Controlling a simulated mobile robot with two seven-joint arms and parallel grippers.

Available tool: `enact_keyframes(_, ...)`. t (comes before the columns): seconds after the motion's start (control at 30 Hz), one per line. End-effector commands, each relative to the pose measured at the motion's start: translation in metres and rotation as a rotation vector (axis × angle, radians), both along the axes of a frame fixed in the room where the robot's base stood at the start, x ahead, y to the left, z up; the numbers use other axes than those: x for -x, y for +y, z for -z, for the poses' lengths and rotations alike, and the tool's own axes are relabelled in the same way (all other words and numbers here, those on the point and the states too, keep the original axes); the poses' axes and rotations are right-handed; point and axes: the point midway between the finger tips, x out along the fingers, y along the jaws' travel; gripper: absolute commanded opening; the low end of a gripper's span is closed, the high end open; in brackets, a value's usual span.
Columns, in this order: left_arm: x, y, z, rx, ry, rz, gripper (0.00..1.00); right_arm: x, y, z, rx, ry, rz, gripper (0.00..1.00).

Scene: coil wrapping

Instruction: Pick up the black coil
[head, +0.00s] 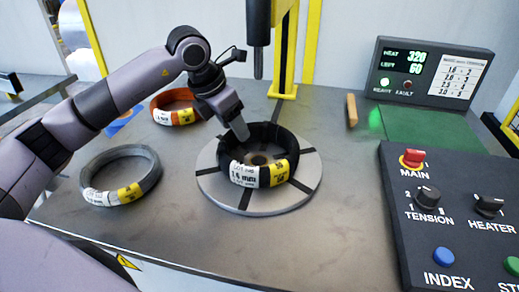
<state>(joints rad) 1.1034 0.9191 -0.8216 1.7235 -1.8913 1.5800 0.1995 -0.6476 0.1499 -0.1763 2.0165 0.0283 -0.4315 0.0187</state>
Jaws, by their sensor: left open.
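The black coil (257,178) is a thick ring with a white label and a yellow label on its front. It lies on the round grey turntable plate (304,190), around the dark hub at the middle. My left gripper (240,130) points down at the coil's back left rim. Its fingertips are at or just above the rim; I cannot tell if they touch it. The jaws are open, though the gap between the fingers is hard to see. My right gripper is not in view.
A grey coil (148,170) lies left of the turntable and an orange coil (172,107) behind it. A dark vertical tool (258,40) hangs behind the black coil beside a yellow post (285,60). A control panel (440,220) stands at right. The front table is clear.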

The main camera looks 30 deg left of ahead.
Motion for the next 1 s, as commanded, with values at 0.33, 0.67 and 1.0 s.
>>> enact_keyframes(0.33,-0.011,-0.005,0.028,0.000,0.000,0.001,0.53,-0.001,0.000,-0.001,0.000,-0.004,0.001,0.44)
enact_keyframes(0.67,-0.011,-0.005,0.028,0.000,0.000,0.001,0.00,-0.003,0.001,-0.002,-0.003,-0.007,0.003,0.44)
enact_keyframes(1.0,-0.010,-0.005,0.028,0.000,0.000,0.002,0.00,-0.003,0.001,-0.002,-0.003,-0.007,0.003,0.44)
